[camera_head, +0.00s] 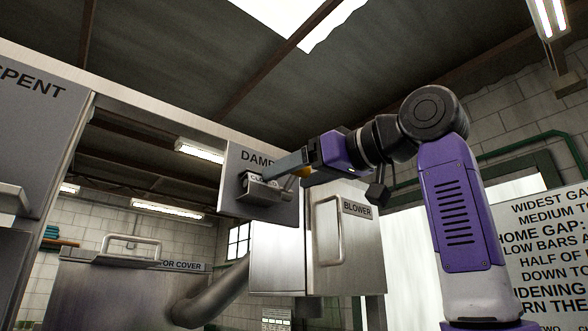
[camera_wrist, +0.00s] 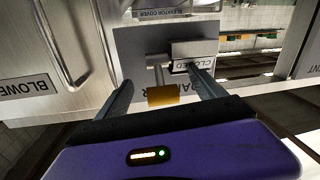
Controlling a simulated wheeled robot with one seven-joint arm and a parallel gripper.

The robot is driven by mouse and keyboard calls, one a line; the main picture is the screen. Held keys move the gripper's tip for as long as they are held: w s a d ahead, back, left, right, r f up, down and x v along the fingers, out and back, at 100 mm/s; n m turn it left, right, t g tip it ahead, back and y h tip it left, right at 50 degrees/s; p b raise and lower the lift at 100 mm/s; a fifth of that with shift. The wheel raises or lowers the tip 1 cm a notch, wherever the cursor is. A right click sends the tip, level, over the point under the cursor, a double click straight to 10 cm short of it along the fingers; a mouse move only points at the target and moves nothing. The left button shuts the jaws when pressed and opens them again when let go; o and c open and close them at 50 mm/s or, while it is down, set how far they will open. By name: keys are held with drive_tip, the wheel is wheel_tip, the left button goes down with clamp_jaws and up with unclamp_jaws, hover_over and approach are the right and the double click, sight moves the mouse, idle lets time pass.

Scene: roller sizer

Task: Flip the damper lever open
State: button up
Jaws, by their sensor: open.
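The damper plate (camera_head: 282,205) is a grey panel with cut-off lettering starting "DAMP". A small box marked CLOSED (camera_head: 262,182) stands out from it; this also shows upside down in the wrist view (camera_wrist: 193,50). The damper lever (camera_wrist: 158,70) is a metal bar with a yellow-orange grip (camera_wrist: 161,96); the grip also shows partly behind my gripper in the head view (camera_head: 304,172). My gripper (camera_head: 270,176) is open in front of the plate. In the wrist view, its fingers (camera_wrist: 161,78) lie on either side of the lever, with a gap visible on both sides.
A blower cabinet (camera_head: 345,250) with a vertical handle (camera_head: 327,230) stands just right of the plate. A panel marked SPENT (camera_head: 35,125) is at the far left. An elevator cover (camera_head: 110,280) and a bent pipe (camera_head: 210,300) are below.

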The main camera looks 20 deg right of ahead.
drive_tip(key=shift+w+a, duration=0.1)
drive_tip(key=shift+w, duration=0.1)
drive_tip(key=shift+c, duration=0.2)
drive_tip(key=c, duration=1.3)
drive_tip(key=shift+f, duration=0.1)
